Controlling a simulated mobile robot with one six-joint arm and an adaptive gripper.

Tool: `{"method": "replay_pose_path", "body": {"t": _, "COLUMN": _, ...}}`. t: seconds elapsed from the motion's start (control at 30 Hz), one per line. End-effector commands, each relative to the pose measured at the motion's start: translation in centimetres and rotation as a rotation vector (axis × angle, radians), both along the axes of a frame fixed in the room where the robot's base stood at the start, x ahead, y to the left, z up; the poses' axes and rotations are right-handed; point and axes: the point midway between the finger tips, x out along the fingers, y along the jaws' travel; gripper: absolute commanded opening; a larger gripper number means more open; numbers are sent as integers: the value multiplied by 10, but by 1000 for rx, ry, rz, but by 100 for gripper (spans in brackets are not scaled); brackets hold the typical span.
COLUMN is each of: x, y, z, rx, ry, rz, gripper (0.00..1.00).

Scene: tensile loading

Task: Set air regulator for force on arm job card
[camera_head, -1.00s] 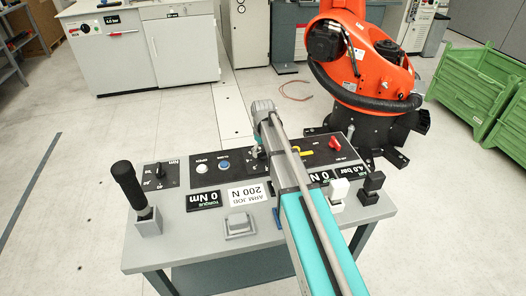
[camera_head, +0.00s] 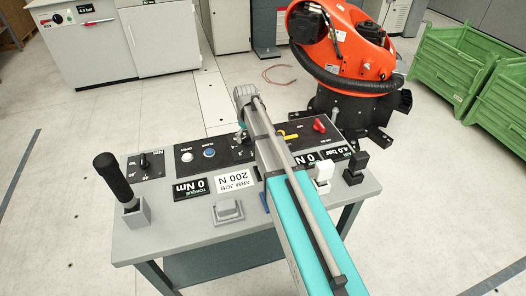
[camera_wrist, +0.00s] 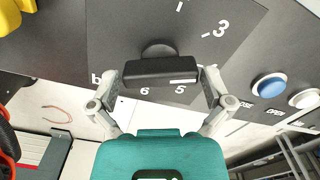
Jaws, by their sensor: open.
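The air regulator knob (camera_wrist: 160,72) is a black bar handle on a dark dial panel with white numbers, seen in the wrist view. A white mark on its right end sits by the 5. My gripper (camera_wrist: 163,80) is open, one finger on each side of the knob with narrow gaps. In the head view my arm largely hides the gripper and knob. The job card (camera_head: 236,180) reads ARM JOB 200 N. The force display (camera_head: 305,160) shows 0 N, partly behind my arm. The pressure display (camera_head: 336,152) reads 4.0 bar.
In the wrist view, blue (camera_wrist: 268,86) and white (camera_wrist: 303,98) buttons lie right of the dial. An orange robot (camera_head: 345,50) stands behind.

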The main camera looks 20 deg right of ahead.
Motion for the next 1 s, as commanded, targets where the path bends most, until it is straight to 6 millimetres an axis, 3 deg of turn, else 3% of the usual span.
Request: {"method": "replay_pose_path", "body": {"t": 1.0, "x": 0, "y": 0, "z": 0, "rx": 0, "ry": 0, "rz": -634, "gripper": 100}}
